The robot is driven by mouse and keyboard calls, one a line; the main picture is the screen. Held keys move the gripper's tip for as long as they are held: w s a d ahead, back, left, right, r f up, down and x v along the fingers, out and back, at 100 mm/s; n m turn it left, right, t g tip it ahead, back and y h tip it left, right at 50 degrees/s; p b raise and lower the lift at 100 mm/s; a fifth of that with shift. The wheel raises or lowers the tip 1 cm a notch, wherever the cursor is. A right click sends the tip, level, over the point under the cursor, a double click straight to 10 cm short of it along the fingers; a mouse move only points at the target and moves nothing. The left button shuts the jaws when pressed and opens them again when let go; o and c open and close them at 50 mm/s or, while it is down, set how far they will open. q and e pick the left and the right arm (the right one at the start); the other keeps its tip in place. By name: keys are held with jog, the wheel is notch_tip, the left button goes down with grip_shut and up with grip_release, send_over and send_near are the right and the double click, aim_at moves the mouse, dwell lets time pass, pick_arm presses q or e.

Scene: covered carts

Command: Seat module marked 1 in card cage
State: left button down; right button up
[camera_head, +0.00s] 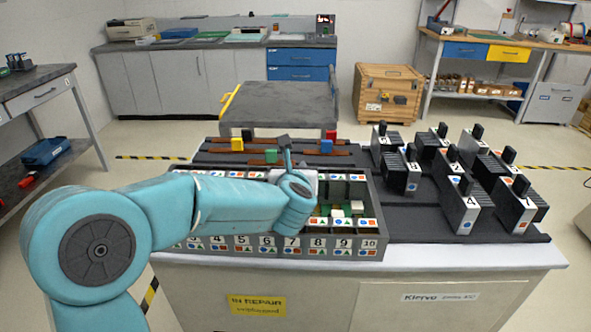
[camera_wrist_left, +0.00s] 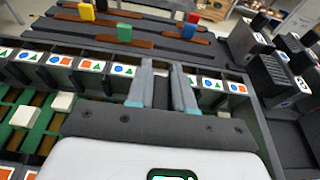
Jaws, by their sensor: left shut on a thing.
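The card cage (camera_head: 368,253) is a long dark tray on the cart with numbered slot labels along its front edge; my arm covers the low-numbered end. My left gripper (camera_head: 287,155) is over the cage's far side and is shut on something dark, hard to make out. In the left wrist view its two fingers (camera_wrist_left: 163,88) lie close together before the cage's far row of shape labels. Several dark modules with pale faces stand to the right; one (camera_head: 521,189) has a mark that may be 1, and another (camera_head: 467,189) shows 4. My right gripper is not visible.
Behind the cage, dark rails carry coloured blocks: yellow (camera_head: 237,144), green (camera_head: 271,156), blue (camera_head: 326,147) and red (camera_head: 331,134). Green boards with white pieces (camera_head: 338,212) show inside the cage. A grey cart (camera_head: 280,103) stands behind.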

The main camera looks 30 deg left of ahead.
pick_arm(q)
jog(key=c, duration=0.9)
grip_release()
jog(key=v, duration=1.6)
jog(key=shift+s+r+p, duration=0.1)
jog(key=shift+s+p, duration=0.05)
jog(key=shift+p, duration=0.2)
